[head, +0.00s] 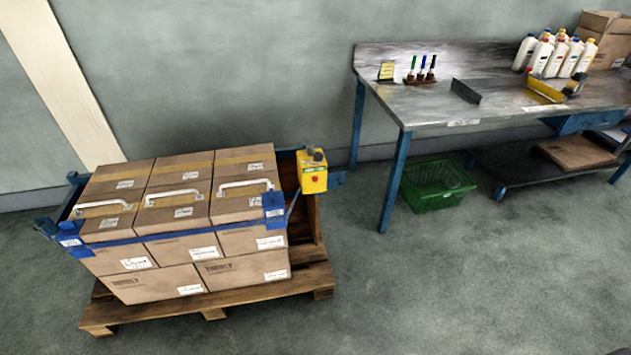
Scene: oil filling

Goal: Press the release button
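A yellow control box (313,171) stands at the back right corner of the loaded pallet. A small red button (314,180) shows on its front face, with a greenish label strip above it and a dark part on top. Whether the red button is the release button, I cannot tell. Neither of my grippers is in the head view, and nothing touches the box.
Stacked cartons with white handles (178,199) sit on a wooden pallet (215,307) inside a blue frame (155,235). A workbench (440,95) with white bottles (558,54) stands at the right. A green basket (437,185) is under it. The floor in front is clear.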

